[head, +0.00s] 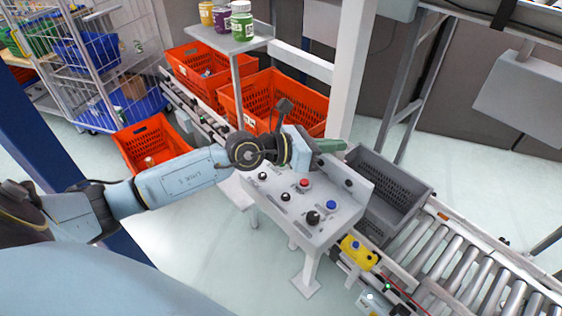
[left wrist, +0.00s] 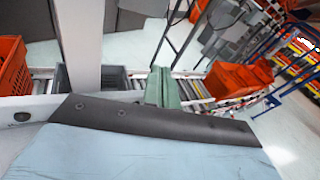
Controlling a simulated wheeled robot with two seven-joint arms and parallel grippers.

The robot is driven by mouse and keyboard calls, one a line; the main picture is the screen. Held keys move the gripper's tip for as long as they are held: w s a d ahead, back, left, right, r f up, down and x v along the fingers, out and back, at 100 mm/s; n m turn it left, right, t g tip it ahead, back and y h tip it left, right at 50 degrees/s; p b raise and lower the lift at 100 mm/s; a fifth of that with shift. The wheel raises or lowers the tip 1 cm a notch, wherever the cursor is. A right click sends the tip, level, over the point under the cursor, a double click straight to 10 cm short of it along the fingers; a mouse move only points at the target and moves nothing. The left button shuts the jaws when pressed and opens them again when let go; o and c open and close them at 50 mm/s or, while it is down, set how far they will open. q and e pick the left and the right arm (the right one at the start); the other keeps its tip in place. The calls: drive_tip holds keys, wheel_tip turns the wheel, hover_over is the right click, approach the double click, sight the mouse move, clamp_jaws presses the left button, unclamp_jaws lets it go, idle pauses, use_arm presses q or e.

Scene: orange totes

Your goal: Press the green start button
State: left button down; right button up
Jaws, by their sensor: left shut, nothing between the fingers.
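The grey control panel (head: 325,235) stands on legs in the middle of the head view. It has a red button (head: 304,183), a blue button (head: 331,204) and several black knobs (head: 285,197). I cannot make out a green button on it; my left wrist covers its far part. My left gripper (head: 341,145) is shut and empty, with green fingers, over the panel's far edge. Its shut fingers also show in the left wrist view (left wrist: 162,88). I cannot tell whether they touch anything. My right gripper is not in view.
A yellow box with a blue button (head: 358,252) is at the panel's right. Orange totes (head: 272,92) and a shelf with jars (head: 228,38) stand behind. A white post (head: 350,70) rises near the gripper.

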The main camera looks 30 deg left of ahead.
use_arm(q)
drive_tip(key=w+a+f+m+g+y, duration=0.1)
drive_tip(key=a+y, duration=0.3)
drive_tip(key=a, duration=0.4)
drive_tip(key=w+a+f+m+g+y, duration=0.1)
drive_tip(key=w+a+f+m+y, duration=0.2)
drive_tip(key=a, duration=0.6)
drive_tip(key=shift+w+f+m+g+y, duration=0.15)
drive_tip(key=shift+f+m+g+y, duration=0.2)
drive_tip(key=shift+f+y, duration=0.65)
wheel_tip(320, 180, down, 8)
drive_tip(key=b, duration=0.5)
drive_tip(key=shift+r, duration=0.15)
drive_tip(key=shift+f+b, duration=0.45)
drive_tip(key=shift+b, duration=0.05)
drive_tip(key=shift+f, duration=0.1)
drive_tip(key=shift+f+b, duration=0.3)
drive_tip(key=shift+b, duration=0.3)
